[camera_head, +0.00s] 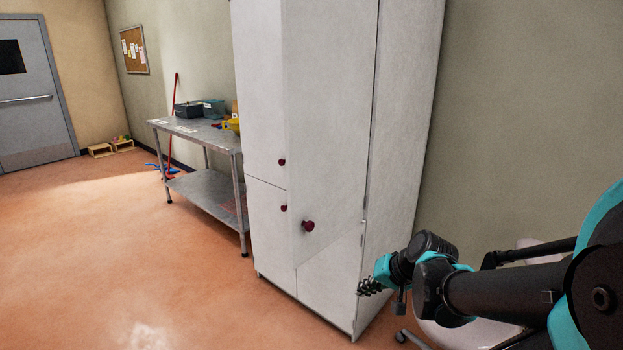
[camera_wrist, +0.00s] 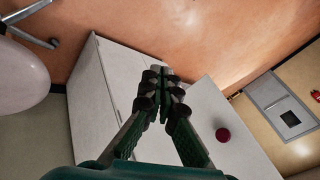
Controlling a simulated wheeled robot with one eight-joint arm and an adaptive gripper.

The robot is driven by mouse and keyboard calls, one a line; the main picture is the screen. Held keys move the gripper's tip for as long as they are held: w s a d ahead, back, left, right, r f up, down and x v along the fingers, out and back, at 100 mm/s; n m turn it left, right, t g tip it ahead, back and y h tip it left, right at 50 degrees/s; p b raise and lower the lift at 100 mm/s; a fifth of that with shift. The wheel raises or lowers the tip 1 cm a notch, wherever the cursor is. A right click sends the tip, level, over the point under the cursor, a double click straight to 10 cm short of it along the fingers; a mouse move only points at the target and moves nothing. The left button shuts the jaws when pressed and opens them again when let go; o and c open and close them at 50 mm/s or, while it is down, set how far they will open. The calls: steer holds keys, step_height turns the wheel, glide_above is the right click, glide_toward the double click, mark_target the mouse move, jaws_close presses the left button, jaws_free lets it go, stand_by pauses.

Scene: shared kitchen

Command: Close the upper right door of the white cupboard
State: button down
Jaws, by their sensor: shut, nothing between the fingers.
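The white cupboard (camera_head: 400,130) stands in the middle of the head view. Its upper right door (camera_head: 335,120) is partly open, hinged on the right and swung toward me. The door's slanted lower edge stands out over the lower right door (camera_head: 325,280). The door's dark red knob (camera_head: 308,226) is near its lower left corner. The wrist view shows a red knob (camera_wrist: 222,134) on a white panel (camera_wrist: 215,100) right of the fingers. My gripper (camera_head: 368,287) is shut and empty, low by the cupboard's right front edge. Its fingertips (camera_wrist: 160,73) meet in the wrist view; contact with the cupboard is unclear.
A metal table (camera_head: 185,128) with boxes stands left of the cupboard. Open floor (camera_head: 120,250) lies in front and to the left. A pale rounded seat (camera_wrist: 20,75) shows left in the wrist view. A grey door (camera_head: 35,90) is far left.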

steer(key=w+a+r+m+t+y, duration=0.2)
steer(key=w+a+r+y, duration=0.2)
steer(key=r, duration=0.5)
steer(key=m+t+y, duration=0.4)
steer(key=t+y, duration=0.1)
glide_toward(303, 174)
steer(key=x, duration=0.7)
steer(key=shift+w+a+h, duration=0.25)
steer(key=shift+a+h, duration=0.05)
steer(key=shift+a, duration=0.1)
steer(key=w+a+m+t+h, duration=0.35)
steer(key=w+a+h, duration=0.3)
steer(key=w, duration=0.45)
steer(key=w+a+m+t+h, duration=0.3)
steer(key=w+a+m+h, duration=0.3)
steer(key=w, duration=0.5)
steer(key=w+d+m+g+h, duration=0.1)
steer(key=w+m+h, duration=0.1)
steer(key=w, duration=0.6)
steer(key=w+d+m+g+h, duration=0.1)
steer(key=w+d+m+h, duration=0.1)
steer(key=w+h, duration=0.3)
steer(key=w+d+m+g+h, duration=0.1)
steer(key=w+d+m+h, duration=0.1)
steer(key=w, duration=1)
steer(key=shift+m+h, duration=0.35)
steer(key=shift+h, duration=0.4)
